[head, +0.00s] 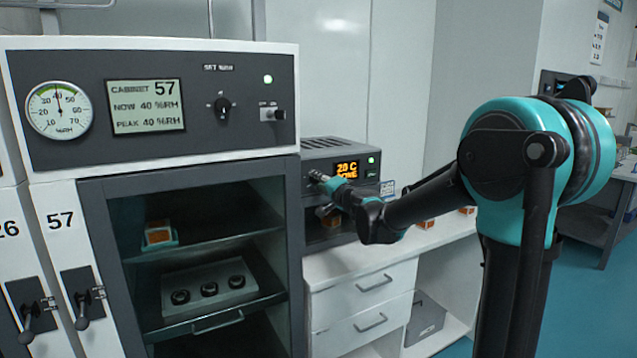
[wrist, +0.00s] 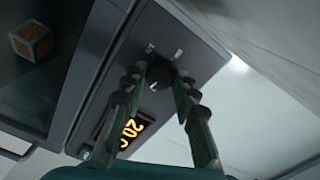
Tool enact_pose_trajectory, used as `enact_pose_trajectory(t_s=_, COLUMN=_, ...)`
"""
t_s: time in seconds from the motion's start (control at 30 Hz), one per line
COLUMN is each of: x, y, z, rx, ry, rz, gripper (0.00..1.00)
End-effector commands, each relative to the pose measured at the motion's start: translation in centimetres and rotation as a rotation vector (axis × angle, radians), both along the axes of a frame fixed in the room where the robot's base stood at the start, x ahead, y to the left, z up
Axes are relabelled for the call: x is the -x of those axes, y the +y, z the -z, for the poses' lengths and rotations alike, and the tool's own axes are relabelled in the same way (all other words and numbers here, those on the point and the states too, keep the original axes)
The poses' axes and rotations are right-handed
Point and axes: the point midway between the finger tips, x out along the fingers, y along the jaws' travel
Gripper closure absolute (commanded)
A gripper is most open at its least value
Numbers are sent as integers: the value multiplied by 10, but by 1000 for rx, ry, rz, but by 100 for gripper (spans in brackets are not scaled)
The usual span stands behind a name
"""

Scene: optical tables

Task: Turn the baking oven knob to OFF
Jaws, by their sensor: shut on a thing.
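The baking oven (head: 322,163) is a grey box on the white bench, with an orange display (head: 347,170) reading 20 C and DONE. The display also shows in the wrist view (wrist: 131,130), tilted. My gripper (head: 318,177) reaches the left part of the oven's front panel from the right. In the wrist view my gripper (wrist: 161,80) has its two fingers on either side of the dark round knob (wrist: 158,77), shut on it. Two small pale labels show by the knob, too small to read. The knob's pointer cannot be made out; in the head view the gripper hides the knob.
A humidity cabinet (head: 200,55) numbered 57, with its own dial and switch, stands close on the left. An orange-sided block (wrist: 33,42) shows behind the oven's window.

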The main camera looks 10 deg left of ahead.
Motion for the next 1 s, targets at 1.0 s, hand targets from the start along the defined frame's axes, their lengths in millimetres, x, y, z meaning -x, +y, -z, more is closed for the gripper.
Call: enact_pose_trajectory(t_s=1.0, x=2, y=0, z=1, rx=801, ry=-541, rz=-2, gripper=100)
